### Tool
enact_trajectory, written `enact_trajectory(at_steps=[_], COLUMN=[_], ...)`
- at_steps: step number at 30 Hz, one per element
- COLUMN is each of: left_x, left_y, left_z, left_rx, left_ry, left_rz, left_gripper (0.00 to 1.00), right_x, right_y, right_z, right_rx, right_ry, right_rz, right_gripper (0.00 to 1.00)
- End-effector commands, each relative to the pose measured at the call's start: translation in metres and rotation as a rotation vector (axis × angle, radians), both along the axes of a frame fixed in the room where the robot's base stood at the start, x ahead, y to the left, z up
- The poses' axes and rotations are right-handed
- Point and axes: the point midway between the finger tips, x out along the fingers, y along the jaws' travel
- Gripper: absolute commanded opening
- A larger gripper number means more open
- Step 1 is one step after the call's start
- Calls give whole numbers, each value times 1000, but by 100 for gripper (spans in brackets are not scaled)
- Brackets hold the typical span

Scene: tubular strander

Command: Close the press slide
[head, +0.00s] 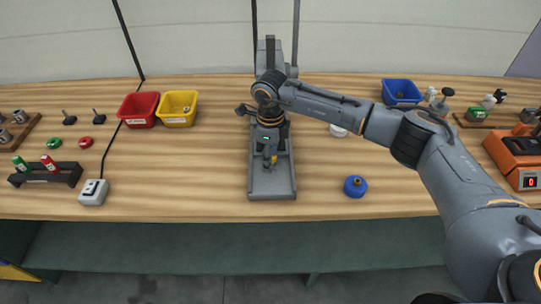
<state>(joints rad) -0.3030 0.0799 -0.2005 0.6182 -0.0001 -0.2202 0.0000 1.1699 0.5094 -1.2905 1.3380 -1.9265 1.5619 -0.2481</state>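The grey press (271,185) stands upright at the middle of the wooden table, its flat base toward me and its column (270,52) rising behind. My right arm reaches in from the right and crosses in front of the column. My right gripper (270,157) points down over the press base, in front of the press body. It hides most of the slide area, so how far the slide is open does not show. A small yellow part shows beside the fingertips. Whether the fingers are open, shut or touching the press is too small to tell. My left gripper is not in view.
A red bin (139,110) and a yellow bin (177,108) stand left of the press. A blue bin (401,92) is behind my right arm. A blue round piece (355,186) lies right of the base. An orange device (515,155) is far right.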

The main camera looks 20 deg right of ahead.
Motion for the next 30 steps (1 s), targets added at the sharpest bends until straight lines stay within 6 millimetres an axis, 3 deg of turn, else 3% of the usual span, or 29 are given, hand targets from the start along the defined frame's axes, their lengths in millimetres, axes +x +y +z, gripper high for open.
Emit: enact_trajectory(at_steps=[7,21,30], left_x=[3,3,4], left_y=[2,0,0], left_z=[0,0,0], left_rx=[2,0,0], left_ry=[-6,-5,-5], left_rz=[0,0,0], left_gripper=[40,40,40], right_x=[1,1,0], right_y=[0,0,0], right_z=[13,104,120], right_rx=[-1,0,0], right_ry=[-1,-2,0], right_rz=[0,0,0], right_gripper=[50,50,50])
